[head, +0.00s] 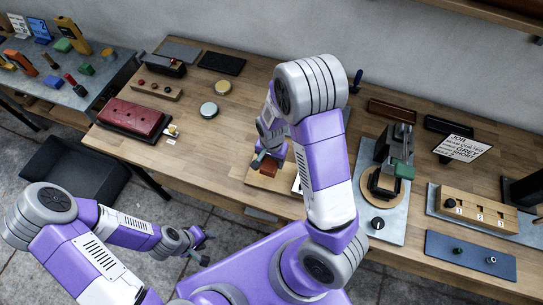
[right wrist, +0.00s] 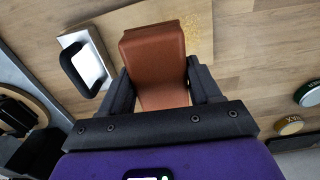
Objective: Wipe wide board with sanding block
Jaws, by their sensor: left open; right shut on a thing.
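The sanding block, a reddish-brown block (right wrist: 155,52), is held between the two dark fingers of my right gripper (right wrist: 152,82). In the head view the block (head: 270,169) shows just below my right gripper (head: 268,158), over the wide board. The wide board (head: 258,181) is a flat, pale wooden piece on the table, partly hidden by my right arm. In the right wrist view the board (right wrist: 206,38) has yellowish specks on its surface. I cannot tell whether the block touches it. My left gripper (head: 203,247) is open and empty, in front of the table's edge.
A grey plate with a clamp-like tool (head: 376,222) stands right of my arm. Round tins (head: 209,110), a red block (head: 130,117) and a numbered wooden block (head: 478,210) are also on the table.

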